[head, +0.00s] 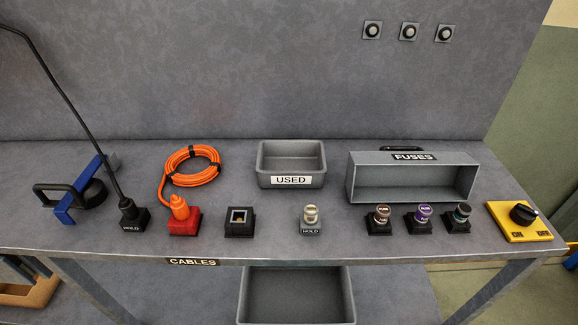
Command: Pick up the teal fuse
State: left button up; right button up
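Neither of my grippers is in view.
A yellow ON/OFF switch (503,225) is right of the teal fuse. The grey FUSES box (411,160) stands behind the fuses. A pale fuse (310,213) in a HOLD base, a dark socket (240,222) and the USED bin (291,155) are further left.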

aim_at(464, 211)
jog(key=k+l+z, duration=0.15)
jog(key=z, duration=0.35)
jog(key=k+l+z, duration=0.1)
jog(key=l+z, duration=0.15)
jog(key=z, duration=0.25)
jog(key=i+l+u, duration=0.1)
jog(key=i+l, duration=0.1)
jog(key=l, duration=0.05)
